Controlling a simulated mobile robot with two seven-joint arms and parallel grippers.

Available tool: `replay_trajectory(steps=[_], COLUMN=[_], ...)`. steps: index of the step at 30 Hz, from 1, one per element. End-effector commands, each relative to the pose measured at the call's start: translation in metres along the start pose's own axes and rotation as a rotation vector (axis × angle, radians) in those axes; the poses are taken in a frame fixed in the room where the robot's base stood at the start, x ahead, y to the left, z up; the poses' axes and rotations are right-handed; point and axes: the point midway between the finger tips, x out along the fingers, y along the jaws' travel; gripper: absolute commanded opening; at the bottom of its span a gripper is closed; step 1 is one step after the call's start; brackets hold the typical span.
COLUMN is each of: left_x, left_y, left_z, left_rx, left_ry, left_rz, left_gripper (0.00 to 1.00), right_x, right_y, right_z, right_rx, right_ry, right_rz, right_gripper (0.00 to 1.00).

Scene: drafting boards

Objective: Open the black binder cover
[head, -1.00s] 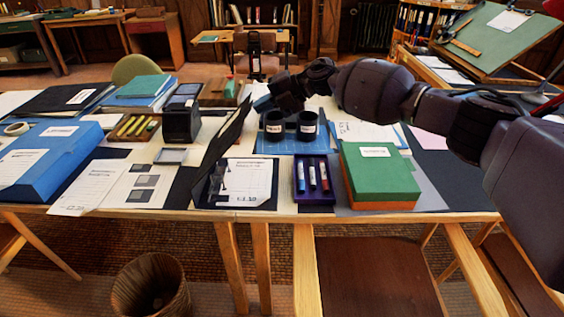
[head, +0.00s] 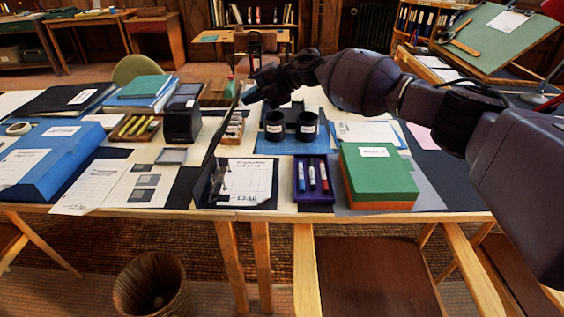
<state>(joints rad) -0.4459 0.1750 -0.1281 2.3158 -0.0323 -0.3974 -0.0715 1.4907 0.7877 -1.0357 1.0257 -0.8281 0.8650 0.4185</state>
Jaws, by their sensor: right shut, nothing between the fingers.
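The black binder (head: 267,203) lies at the front middle of the table, with a white printed sheet (head: 247,180) and rings showing inside it. Its black cover (head: 212,158) stands up steeply from the left edge, seen nearly edge-on. My left gripper is not in view.
A purple tray of markers (head: 314,196) and a green box (head: 378,176) sit right of the binder. Two black pots (head: 306,125) stand behind it. Left are printed sheets (head: 90,185), a black holder (head: 183,122) and a blue box file (head: 50,158).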

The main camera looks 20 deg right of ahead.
Motion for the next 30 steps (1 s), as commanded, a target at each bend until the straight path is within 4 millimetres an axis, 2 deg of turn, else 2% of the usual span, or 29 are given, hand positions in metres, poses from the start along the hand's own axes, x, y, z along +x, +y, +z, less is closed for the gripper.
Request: replay_trajectory(steps=[8, 30], left_x=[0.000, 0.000], left_y=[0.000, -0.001], left_z=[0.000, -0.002], left_rx=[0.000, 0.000], left_ry=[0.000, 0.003], left_rz=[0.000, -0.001], left_gripper=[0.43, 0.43], right_x=[0.002, 0.023], right_y=[0.002, 0.030], right_z=[0.000, 0.000], right_rx=[0.000, -0.001], right_ry=[0.000, 0.001], right_rz=[0.000, -0.001], right_gripper=[0.00, 0.00])
